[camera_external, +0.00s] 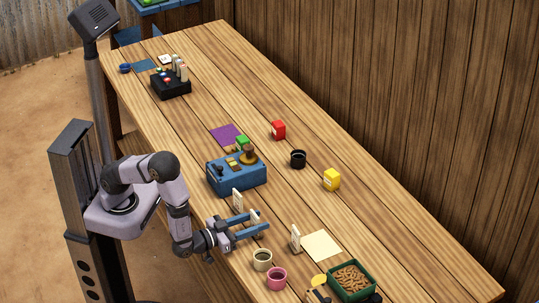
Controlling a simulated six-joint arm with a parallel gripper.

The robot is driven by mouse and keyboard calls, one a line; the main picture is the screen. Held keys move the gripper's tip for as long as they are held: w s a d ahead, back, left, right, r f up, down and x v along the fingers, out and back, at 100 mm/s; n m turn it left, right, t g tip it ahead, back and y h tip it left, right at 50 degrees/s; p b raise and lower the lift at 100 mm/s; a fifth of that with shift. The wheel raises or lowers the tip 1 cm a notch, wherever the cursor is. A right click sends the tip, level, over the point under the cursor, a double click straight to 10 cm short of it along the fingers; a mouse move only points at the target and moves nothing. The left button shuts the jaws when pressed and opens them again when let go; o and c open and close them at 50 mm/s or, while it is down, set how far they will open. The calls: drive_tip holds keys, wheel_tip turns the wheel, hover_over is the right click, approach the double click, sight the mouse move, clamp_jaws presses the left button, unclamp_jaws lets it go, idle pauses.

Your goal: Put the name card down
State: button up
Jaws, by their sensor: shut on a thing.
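My gripper (265,221) is at the near edge of the wooden table, its two blue fingers pointing right. A small white name card (255,216) stands upright between the fingers, and the gripper is shut on it. The fingers hide part of it. I cannot tell whether its foot touches the table. A similar white card (237,199) stands just behind the gripper, by the blue box. Another white card (295,238) stands to the right, beside a pale yellow sheet (321,246).
A blue box (236,173) with small items on top stands behind the gripper. A cream cup (262,260) and a pink cup (277,279) stand in front. A green tray (375,289) is at the near right. A black cup (298,159) and a yellow box (332,180) are farther back. The table's right side is clear.

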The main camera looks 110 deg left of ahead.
sight(254, 225)
drive_tip(key=shift+f, duration=0.1)
drive_tip(key=shift+f, duration=0.1)
drive_tip(key=o, duration=1.1)
drive_tip(key=shift+c, duration=0.2)
drive_tip(key=v, duration=0.2)
drive_tip(key=b+v, duration=0.1)
drive_tip(key=v, duration=0.1)
drive_tip(key=b+v, duration=0.1)
drive_tip(key=v, duration=0.1)
drive_tip(key=shift+s+d+f, duration=0.1)
drive_tip(key=shift+d+f, duration=0.05)
drive_tip(key=shift+f, duration=0.1)
drive_tip(key=shift+o, duration=0.3)
drive_tip(key=shift+s+d, duration=0.35)
drive_tip(key=shift+s, duration=0.05)
